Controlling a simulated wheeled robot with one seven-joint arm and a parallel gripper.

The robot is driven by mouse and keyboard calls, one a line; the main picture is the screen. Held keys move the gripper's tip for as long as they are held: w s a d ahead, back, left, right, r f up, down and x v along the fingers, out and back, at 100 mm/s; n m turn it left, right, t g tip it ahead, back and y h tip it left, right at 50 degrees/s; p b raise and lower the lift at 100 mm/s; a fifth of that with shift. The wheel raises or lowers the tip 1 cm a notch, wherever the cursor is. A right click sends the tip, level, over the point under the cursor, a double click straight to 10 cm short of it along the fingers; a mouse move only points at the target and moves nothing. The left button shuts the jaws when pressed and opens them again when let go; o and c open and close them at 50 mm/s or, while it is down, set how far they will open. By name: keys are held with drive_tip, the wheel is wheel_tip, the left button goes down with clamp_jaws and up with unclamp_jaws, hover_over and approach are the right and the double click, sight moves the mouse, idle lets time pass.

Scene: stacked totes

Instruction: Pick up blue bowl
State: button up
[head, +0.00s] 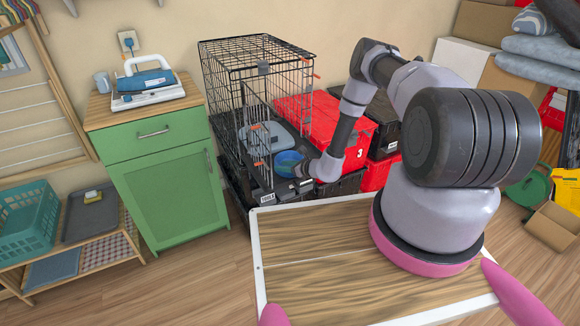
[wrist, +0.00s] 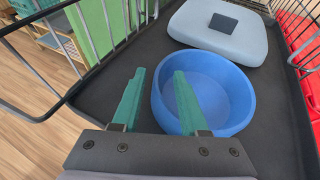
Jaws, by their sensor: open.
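The blue bowl (wrist: 228,88) sits upright and looks empty on the dark floor of the wire crate in the wrist view. In the head view the bowl (head: 288,162) shows near the crate's open front, partly behind my wrist. My gripper (wrist: 158,74) is open, with its two green fingers apart. The right finger overlaps the bowl's left side in the picture, and the left finger is left of the bowl. I cannot tell whether the right finger touches or is inside the rim. In the head view my gripper's fingers are hidden.
The black wire crate (head: 250,58) surrounds the bowl, with bars close to my gripper. A grey-blue cushion (wrist: 218,30) lies behind the bowl. Red totes (head: 326,128) stand right of the crate. A green cabinet (head: 170,190) stands on the left.

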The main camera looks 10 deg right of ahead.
clamp_jaws()
idle(1.4)
